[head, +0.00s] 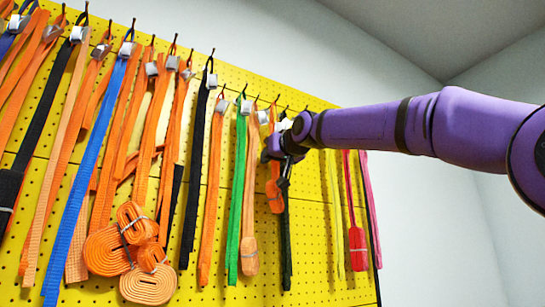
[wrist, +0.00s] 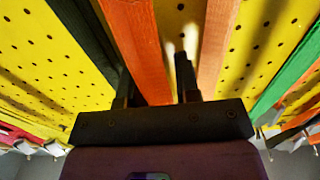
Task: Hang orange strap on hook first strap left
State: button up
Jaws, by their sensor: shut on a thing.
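My gripper (head: 281,168) is in front of the yellow pegboard (head: 315,225), right of the middle in the head view. It is shut on an orange strap (head: 274,196), whose bundled lower end hangs just below the fingers. In the wrist view, the orange strap (wrist: 139,45) runs between the two fingers of my gripper (wrist: 157,85). The arm and gripper cover part of the strap in the head view. I cannot tell whether its top is on a hook. A row of dark hooks (head: 212,51) lines the board's top edge, most carrying straps.
A pale orange strap (head: 249,200) and a green strap (head: 236,190) hang left of my gripper. A dark strap (head: 286,240) hangs close behind it. Pink and red straps (head: 357,240) hang at the right. Orange coiled bundles (head: 108,250) hang lower left. Space right of the board is clear.

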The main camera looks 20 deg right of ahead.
dwell(0.4)
jog(key=o, duration=1)
jog(key=s+d, duration=0.2)
jog(key=s, duration=0.8)
jog(key=shift+s, duration=0.35)
jog(key=s+d+f+g+h, duration=0.1)
jog(key=s+f+g, duration=0.3)
jog(key=f, duration=1.3)
jog(key=s+d+f+m+g+h, duration=0.1)
jog(key=s+d+f+g, duration=0.2)
jog(key=s+f, duration=0.8)
jog(key=s+d+f+m+g+h, duration=0.1)
jog(key=s+f+g, duration=0.4)
jog(key=f, duration=1.7)
jog(key=s, duration=0.2)
jog(key=shift+s+d+f, duration=0.4)
